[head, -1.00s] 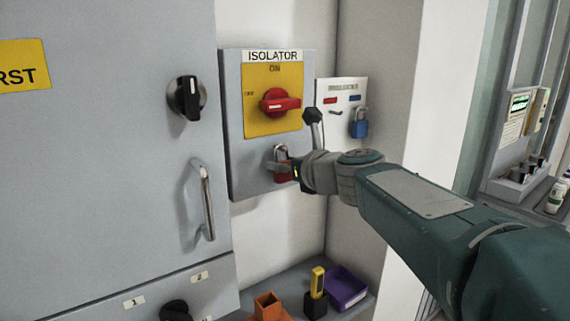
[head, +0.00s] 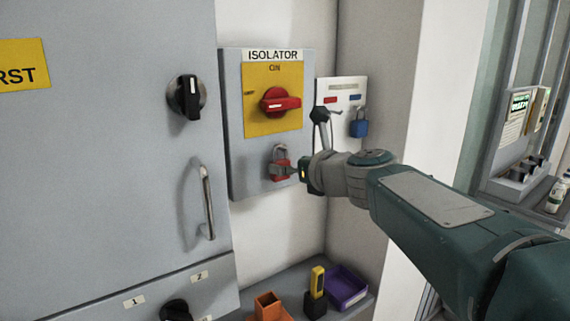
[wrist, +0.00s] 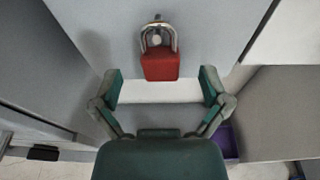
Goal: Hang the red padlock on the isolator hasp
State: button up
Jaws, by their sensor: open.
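The red padlock (wrist: 161,66) hangs upright on the lower front of the grey isolator box. In the wrist view its metal shackle loops around the small hasp (wrist: 156,40). In the head view the padlock (head: 282,179) is partly covered by my fingers. My gripper (wrist: 161,88) is open, with its two fingertips apart and just short of the padlock body, one to each side. Nothing is between the fingers. The red isolator handle (head: 280,101) sits on its yellow plate above the padlock.
A white board (head: 341,92) to the right holds a blue padlock (head: 359,124). The cabinet handle (head: 207,203) sticks out at left. Below, a shelf carries an orange holder (head: 268,306), a yellow-and-black device (head: 317,288) and a purple tray (head: 346,288).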

jog(key=v, duration=1)
jog(key=s+d+f+n+g+h, duration=0.3)
jog(key=s+d+f+n+h, duration=0.1)
jog(key=s+f+n, duration=0.6)
jog(key=s+d+f+n+g+h, duration=0.3)
jog(key=s+f+n, duration=0.7)
jog(key=n, duration=0.8)
jog(key=d+f+h, duration=0.2)
jog(key=d+f, duration=0.1)
jog(key=shift+s+d+f+n+g+h, duration=0.3)
jog(key=shift+d+f, duration=0.05)
jog(key=shift+d, duration=0.05)
